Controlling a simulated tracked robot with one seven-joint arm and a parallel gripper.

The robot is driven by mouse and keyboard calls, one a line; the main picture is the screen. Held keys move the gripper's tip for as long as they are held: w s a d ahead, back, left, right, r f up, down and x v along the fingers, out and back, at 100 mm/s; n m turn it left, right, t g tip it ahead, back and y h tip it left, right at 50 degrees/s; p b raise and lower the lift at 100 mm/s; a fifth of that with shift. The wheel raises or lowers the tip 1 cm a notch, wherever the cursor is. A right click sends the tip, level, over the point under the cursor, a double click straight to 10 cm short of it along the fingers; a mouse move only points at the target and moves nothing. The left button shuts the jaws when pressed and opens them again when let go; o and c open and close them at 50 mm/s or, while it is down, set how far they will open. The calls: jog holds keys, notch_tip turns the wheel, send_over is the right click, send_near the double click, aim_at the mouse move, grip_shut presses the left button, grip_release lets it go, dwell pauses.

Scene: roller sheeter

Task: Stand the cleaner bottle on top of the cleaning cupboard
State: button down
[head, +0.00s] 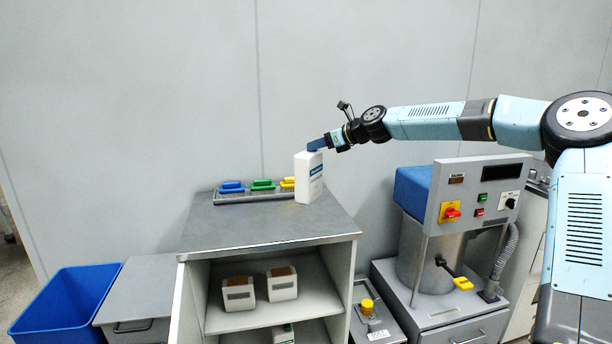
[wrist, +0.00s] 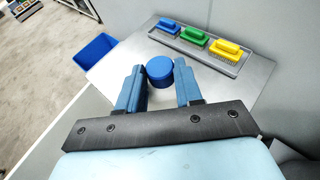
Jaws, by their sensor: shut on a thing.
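The cleaner bottle (head: 308,180) is white with a blue label and stands upright at the back right of the cleaning cupboard's grey top (head: 255,222). Its base is at or just above that top; I cannot tell if it touches. My gripper (head: 317,145) reaches in from the right and is shut on the bottle's upper end. In the wrist view, the round blue cap (wrist: 159,69) shows between the two blue fingers of my gripper (wrist: 158,88). The bottle's body is mostly hidden there.
A tray (head: 228,199) with blue, green and yellow brushes lies along the back of the top. The open shelves below hold two white boxes (head: 239,293) and another bottle (head: 284,334). A blue bin (head: 65,305) is left; a machine (head: 430,250) is right. The top's front is clear.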

jog(key=w, duration=0.1)
jog(key=w+a+f, duration=0.2)
jog(key=w, duration=0.1)
jog(key=shift+w, duration=0.1)
jog(key=w+a+f, duration=0.1)
jog(key=w+f, duration=0.3)
jog(key=f, duration=0.4)
jog(key=shift+w+a+f, duration=0.3)
jog(key=shift+f, duration=0.1)
jog(key=c, duration=0.7)
grip_release()
jog(key=shift+f, duration=0.1)
jog(key=shift+c, duration=0.2)
jog(key=v, duration=1.2)
